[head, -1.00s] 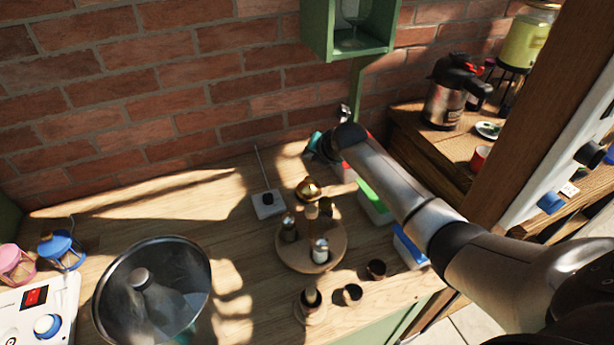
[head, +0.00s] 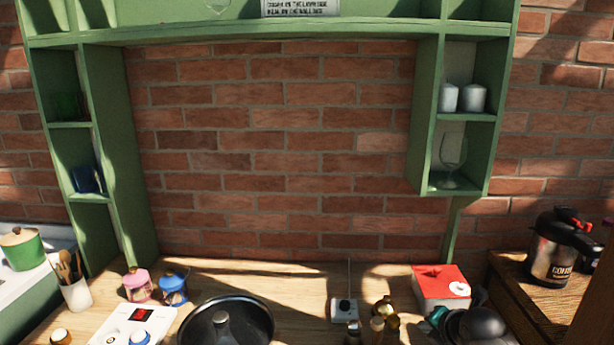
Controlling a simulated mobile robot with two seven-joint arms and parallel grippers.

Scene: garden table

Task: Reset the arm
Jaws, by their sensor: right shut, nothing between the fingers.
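My right gripper (head: 437,319) shows at the bottom right of the head view, with teal at its tip and dark grey arm links behind it. It is shut and empty, in front of a red box (head: 440,285) as I see it. I cannot tell whether they touch. The lower part of my right arm is cut off by the frame edge. My left gripper is not in view.
The wooden table (head: 290,275) runs along the bottom. On it are a dark round pan (head: 225,322), pink (head: 137,284) and blue (head: 173,288) lanterns, and small bottles (head: 383,318). A green shelf (head: 120,160) frames the brick wall. A steel jug (head: 553,250) stands right.

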